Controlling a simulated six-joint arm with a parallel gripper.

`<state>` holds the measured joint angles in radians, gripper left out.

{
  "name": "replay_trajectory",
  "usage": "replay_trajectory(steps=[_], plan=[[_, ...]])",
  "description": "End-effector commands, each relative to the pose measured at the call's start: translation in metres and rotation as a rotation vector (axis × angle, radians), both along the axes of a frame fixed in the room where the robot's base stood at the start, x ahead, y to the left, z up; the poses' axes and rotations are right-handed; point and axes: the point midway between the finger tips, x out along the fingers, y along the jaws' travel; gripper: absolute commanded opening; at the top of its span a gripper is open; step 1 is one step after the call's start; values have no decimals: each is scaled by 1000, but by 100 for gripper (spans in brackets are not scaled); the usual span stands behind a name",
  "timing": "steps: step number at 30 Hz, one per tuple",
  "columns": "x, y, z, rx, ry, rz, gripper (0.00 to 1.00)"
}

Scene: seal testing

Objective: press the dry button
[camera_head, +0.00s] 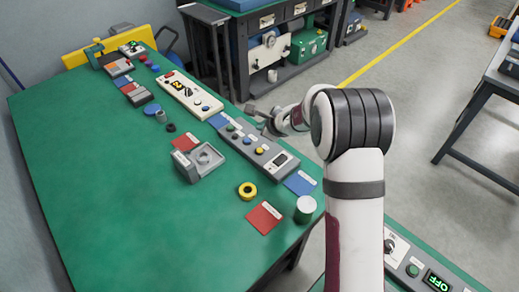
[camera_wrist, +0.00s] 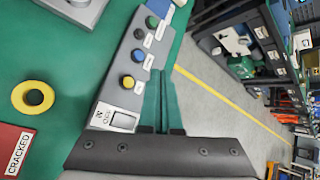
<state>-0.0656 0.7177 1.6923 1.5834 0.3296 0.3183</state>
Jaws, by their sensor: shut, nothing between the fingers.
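A grey sloped control box (camera_head: 255,143) lies along the right side of the green table. The small button labels are too blurred to read, so I cannot tell which one is dry. My gripper (camera_head: 252,110) is shut and empty, just beyond the box's far right side. Its fingers (camera_wrist: 160,78) show beside the box in the wrist view, apart from the buttons.
A white panel with a display (camera_head: 188,95) stands farther back. The table's left part is clear.

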Motion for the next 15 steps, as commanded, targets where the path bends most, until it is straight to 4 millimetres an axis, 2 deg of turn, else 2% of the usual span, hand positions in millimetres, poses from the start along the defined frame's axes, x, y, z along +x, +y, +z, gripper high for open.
replay_trajectory(steps=[9, 15], plan=[[-1, -1, -48, 0, 4, -3, 0], [-1, 0, -69, -1, 3, 0, 0]])
